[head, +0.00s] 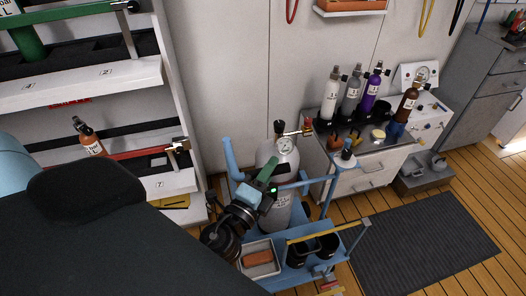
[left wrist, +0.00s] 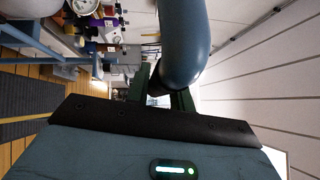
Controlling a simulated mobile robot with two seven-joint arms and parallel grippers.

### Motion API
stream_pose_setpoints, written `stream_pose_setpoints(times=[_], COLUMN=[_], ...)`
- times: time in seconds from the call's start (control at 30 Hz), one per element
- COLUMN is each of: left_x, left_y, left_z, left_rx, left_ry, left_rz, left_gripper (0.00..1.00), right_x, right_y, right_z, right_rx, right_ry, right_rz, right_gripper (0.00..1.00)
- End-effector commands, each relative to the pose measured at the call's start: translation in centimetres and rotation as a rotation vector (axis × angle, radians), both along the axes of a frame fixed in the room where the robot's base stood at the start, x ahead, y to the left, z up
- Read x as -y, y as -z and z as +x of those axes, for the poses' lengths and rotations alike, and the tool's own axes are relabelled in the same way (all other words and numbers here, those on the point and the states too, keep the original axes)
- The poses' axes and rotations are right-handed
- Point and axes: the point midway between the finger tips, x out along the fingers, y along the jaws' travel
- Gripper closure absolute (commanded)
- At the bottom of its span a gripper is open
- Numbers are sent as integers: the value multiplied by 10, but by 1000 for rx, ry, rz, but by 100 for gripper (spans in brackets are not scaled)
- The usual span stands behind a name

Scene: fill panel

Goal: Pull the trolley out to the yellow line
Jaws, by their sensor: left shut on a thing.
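The trolley (head: 278,238) is a blue frame with a low deck, standing by the wall left of the steel cabinet. It carries a grey gas cylinder (head: 285,158) with a gauge on top. My left gripper (head: 266,180), with green fingers, is at the trolley's upper frame in front of the cylinder. In the left wrist view the gripper (left wrist: 160,94) is shut on a thick blue tube, the trolley handle (left wrist: 183,45). The fingertips are partly hidden by the tube. I cannot clearly make out a yellow line on the floor. My right gripper is not in view.
The deck holds a white tray (head: 251,245) with an orange block, and black cups (head: 299,252). A shelf rack (head: 95,90) stands left. A steel cabinet (head: 352,177) with several bottles stands right of the trolley. A dark mat (head: 425,248) lies on the wooden floor at right.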

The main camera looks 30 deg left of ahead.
Motion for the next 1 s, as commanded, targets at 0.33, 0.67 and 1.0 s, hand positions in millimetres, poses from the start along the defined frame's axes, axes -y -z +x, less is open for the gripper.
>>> stream_pose_setpoints(times=[0.33,0.67,1.0], left_x=[40,49,48], left_y=[1,-1,-2], left_z=[-35,-42,-42], left_rx=[1,3,5], left_ry=[-4,-5,-6], left_rz=[-1,3,3], left_gripper=[100,100,67], right_x=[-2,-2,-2], right_y=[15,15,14], right_z=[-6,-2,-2], right_rx=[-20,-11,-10], right_ry=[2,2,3], right_rz=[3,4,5], right_gripper=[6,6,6])
